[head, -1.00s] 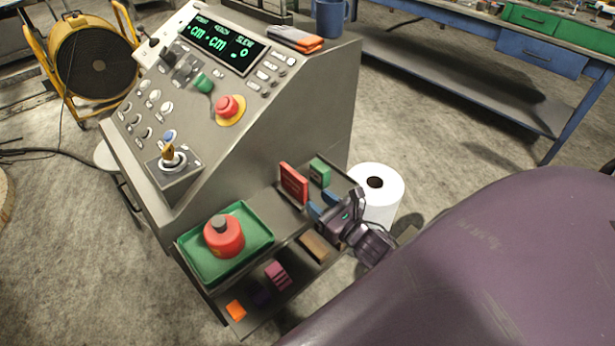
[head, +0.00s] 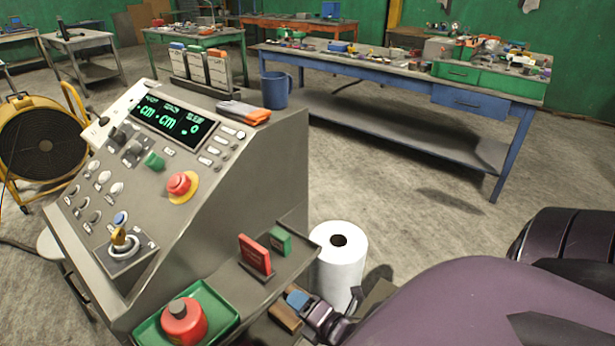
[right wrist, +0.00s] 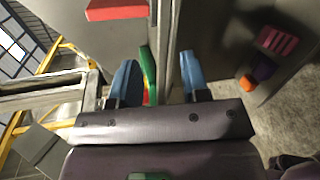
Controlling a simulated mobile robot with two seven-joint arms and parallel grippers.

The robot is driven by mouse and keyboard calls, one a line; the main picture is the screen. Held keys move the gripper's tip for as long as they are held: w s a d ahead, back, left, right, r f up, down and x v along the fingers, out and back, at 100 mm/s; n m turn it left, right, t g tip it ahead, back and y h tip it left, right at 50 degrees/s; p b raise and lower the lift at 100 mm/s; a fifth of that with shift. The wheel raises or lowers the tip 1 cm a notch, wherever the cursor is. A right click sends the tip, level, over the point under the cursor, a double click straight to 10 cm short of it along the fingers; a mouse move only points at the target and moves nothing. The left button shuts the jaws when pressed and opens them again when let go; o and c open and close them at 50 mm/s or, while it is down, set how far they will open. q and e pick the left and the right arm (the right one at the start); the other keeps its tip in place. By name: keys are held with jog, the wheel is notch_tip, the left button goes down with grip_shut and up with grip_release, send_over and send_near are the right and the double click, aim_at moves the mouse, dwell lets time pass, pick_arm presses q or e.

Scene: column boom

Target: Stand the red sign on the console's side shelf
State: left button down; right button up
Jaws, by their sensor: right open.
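The red sign (head: 255,257) stands upright on the console's side shelf (head: 238,288), beside a small green block (head: 280,240). It also shows as a red edge at the top of the right wrist view (right wrist: 117,10). My right gripper (head: 300,299) is open, with blue fingertips, below and right of the sign near the shelf's outer edge. It is apart from the sign. In the right wrist view the gripper (right wrist: 158,76) has the shelf's edge showing between its fingertips, at a depth I cannot tell. My left gripper is out of view.
A green tray (head: 228,318) with a red, grey-topped object (head: 184,322) sits at the shelf's near end. A white paper roll (head: 340,265) stands right of the shelf. The console (head: 240,165) rises behind.

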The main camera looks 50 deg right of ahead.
jog(key=s+a+f+m+g, duration=0.3)
jog(key=s+m, duration=0.3)
jog(key=m, duration=1.3)
jog(key=shift+a+f+m+g, duration=0.3)
jog(key=shift+a+f+g, duration=0.1)
jog(key=shift+a+f, duration=0.25)
